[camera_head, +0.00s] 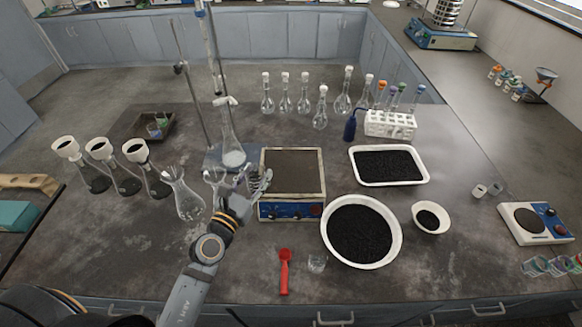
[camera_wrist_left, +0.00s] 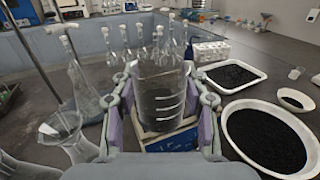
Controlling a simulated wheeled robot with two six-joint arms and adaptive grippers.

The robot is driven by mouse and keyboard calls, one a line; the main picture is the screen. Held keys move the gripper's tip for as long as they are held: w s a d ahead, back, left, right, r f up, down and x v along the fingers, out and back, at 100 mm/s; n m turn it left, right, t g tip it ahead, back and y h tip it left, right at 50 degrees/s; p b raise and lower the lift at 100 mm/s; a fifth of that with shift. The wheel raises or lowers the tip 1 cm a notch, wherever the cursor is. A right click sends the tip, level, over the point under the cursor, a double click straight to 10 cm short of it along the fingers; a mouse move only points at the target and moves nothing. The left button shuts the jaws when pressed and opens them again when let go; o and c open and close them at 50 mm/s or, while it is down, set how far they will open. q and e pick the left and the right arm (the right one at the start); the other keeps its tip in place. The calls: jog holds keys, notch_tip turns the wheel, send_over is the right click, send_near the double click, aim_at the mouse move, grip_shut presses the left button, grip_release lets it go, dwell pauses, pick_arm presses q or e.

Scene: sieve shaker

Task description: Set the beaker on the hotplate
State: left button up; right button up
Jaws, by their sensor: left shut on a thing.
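My left gripper (camera_head: 256,180) is shut on a clear glass beaker (camera_wrist_left: 161,95) with white graduation marks. In the left wrist view the beaker stands upright between the two fingers (camera_wrist_left: 160,112) and looks empty. In the head view the beaker is small and partly hidden by the gripper, just left of the hotplate. The hotplate (camera_head: 293,172) has a dark square top, a pale rim and a blue front panel; its top is bare. In the left wrist view the hotplate (camera_wrist_left: 182,140) shows behind and below the beaker. My right gripper is not in view.
Glass flasks (camera_head: 190,203) stand close left of the gripper, and a stand with a flask (camera_head: 232,155) is behind it. A large bowl of black grains (camera_head: 328,240) is right of the hotplate. A red scoop (camera_head: 284,272) and small glass (camera_head: 317,264) lie in front.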

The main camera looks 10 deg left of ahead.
pick_arm(q)
jog(key=shift+w+d+f+b, duration=0.15)
jog(key=shift+w+f, duration=0.15)
jog(key=shift+w, duration=0.35)
jog(key=shift+w+d+f+b, duration=0.15)
jog(key=shift+w+f, duration=0.1)
jog(key=shift+w, duration=0.35)
jog(key=w+d+f+b, duration=0.1)
jog(key=w+d+f, duration=0.15)
jog(key=w, duration=0.35)
jog(key=b, duration=0.4)
send_over(283, 182)
jog(key=s, duration=0.1)
jog(key=f, duration=0.5)
jog(key=shift+s+a, duration=0.15)
jog(key=shift+a, duration=0.1)
jog(key=shift+w+d+f, duration=0.15)
jog(key=shift+w+f, duration=0.05)
jog(key=shift+w, duration=0.15)
jog(key=f+b, duration=0.3)
jog(key=f, duration=0.1)
jog(key=shift+w+d, duration=0.1)
jog(key=shift+w, duration=0.3)
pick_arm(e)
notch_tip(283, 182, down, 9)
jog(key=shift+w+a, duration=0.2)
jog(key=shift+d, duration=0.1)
